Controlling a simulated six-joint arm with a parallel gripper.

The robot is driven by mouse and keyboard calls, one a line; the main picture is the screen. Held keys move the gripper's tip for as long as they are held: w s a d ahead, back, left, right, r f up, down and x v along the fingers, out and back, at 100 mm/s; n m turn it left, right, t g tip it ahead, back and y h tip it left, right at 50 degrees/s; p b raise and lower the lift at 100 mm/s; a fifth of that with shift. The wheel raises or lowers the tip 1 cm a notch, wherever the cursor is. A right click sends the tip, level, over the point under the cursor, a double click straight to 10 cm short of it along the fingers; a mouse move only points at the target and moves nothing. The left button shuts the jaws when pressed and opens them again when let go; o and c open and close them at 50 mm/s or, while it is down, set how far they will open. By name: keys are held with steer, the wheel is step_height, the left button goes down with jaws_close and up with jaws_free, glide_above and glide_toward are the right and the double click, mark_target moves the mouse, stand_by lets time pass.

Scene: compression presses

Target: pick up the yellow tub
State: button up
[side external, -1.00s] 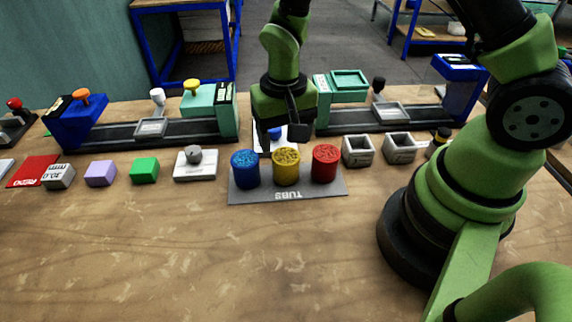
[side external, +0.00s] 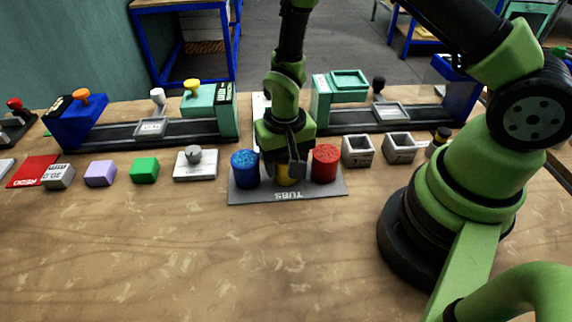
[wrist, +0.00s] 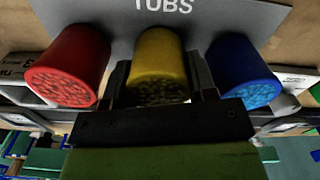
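The yellow tub (side external: 284,181) stands upright on the grey TUBS mat (side external: 240,196), between the blue tub (side external: 244,170) and the red tub (side external: 325,164). My gripper (side external: 284,172) is down over it and hides most of it in the side view. In the wrist view the yellow tub (wrist: 158,66) sits between my two dark fingers, one on each side. The fingers look open around it, close to its walls. I cannot tell whether they touch it.
The blue and red tubs stand close on either side of my fingers. Two grey open boxes (side external: 358,151) (side external: 400,148) are to the right. Coloured blocks, such as the green one (side external: 144,170), lie left. Presses stand behind. The front table is clear.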

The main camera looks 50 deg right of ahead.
steer(key=r, duration=0.9)
steer(key=shift+w+d+r, duration=0.2)
steer(key=shift+d+r, duration=0.05)
steer(key=shift+r, duration=0.1)
steer(key=d+r, duration=0.4)
steer(key=d, duration=0.7)
steer(key=d+r, duration=0.4)
steer(key=d, duration=0.7)
steer(key=shift+w+d+r, duration=0.15)
steer(key=shift+w+r, duration=0.05)
steer(key=shift+r, duration=0.15)
steer(key=shift+f, duration=2.95)
steer(key=shift+f, duration=0.7)
